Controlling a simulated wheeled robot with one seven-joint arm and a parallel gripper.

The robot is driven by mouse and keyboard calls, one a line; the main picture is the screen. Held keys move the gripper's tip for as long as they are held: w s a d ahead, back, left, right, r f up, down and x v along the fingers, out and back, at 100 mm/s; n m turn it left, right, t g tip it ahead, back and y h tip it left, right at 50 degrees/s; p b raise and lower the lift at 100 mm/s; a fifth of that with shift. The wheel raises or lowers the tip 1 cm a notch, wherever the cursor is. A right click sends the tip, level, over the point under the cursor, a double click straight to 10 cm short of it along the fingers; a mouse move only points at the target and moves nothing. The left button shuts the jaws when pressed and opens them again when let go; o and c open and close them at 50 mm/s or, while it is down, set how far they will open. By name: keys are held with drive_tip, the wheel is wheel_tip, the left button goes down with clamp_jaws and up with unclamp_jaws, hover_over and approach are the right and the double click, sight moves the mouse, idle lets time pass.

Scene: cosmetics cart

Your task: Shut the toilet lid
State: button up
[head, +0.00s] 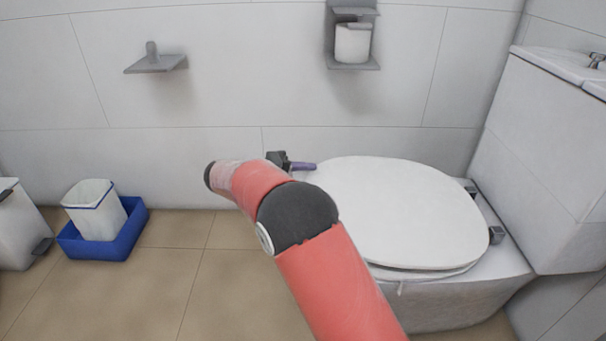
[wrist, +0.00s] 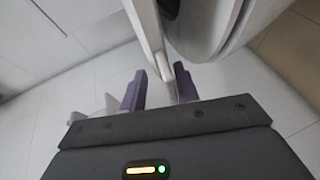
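The white toilet lid (head: 405,210) lies down over the toilet bowl (head: 450,300), nearly flat, with a thin dark line along its near edge. I cannot tell whether it rests fully on the seat. My gripper (head: 300,166) is at the lid's far left edge, partly hidden behind my red arm. In the wrist view my gripper (wrist: 159,86) has its two purple fingers apart, with no object clearly held. A pale edge (wrist: 145,25), probably the lid, runs close to the fingertips; I cannot tell whether it touches them.
The cistern (head: 545,150) stands at the right, beside the hinges. A grey shelf (head: 155,64) and a holder with a white roll (head: 353,43) are on the wall. A blue tray (head: 100,248) with a white bin (head: 95,210) sits on the left floor. The middle floor is clear.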

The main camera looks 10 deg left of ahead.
drive_tip(key=p+v, duration=0.1)
drive_tip(key=v, duration=0.6)
drive_tip(key=shift+s+a, duration=0.2)
drive_tip(key=shift+a, duration=0.15)
drive_tip(key=shift+r, duration=0.1)
drive_tip(key=d+r+g, duration=0.1)
drive_tip(key=d+r, duration=0.1)
drive_tip(key=d, duration=0.1)
drive_tip(key=d+r+g+y+p, duration=0.1)
drive_tip(key=d+r, duration=0.1)
drive_tip(key=d, duration=0.2)
drive_tip(key=d+r+y+p, duration=0.1)
drive_tip(key=d+r, duration=0.2)
drive_tip(key=d, duration=0.1)
drive_tip(key=shift+s+m+g, duration=0.3)
drive_tip(key=shift+s+g, duration=0.05)
drive_tip(key=shift+g, duration=0.05)
drive_tip(key=s+d+r+m+g+y+p, duration=0.1)
drive_tip(key=s+d+r+y+p, duration=0.3)
drive_tip(key=s+d, duration=0.55)
drive_tip(key=s+d+r+m+g+y+p, duration=0.15)
drive_tip(key=s+d+r+y, duration=0.3)
drive_tip(key=s+d, duration=0.5)
drive_tip(key=s+d+m+t+y+p, duration=0.1)
drive_tip(key=s+m+t+y+p, duration=0.1)
drive_tip(key=s, duration=0.9)
drive_tip(key=shift+d+t+p, duration=0.3)
drive_tip(key=shift+t+p, duration=0.25)
drive_tip(key=shift+p, duration=0.05)
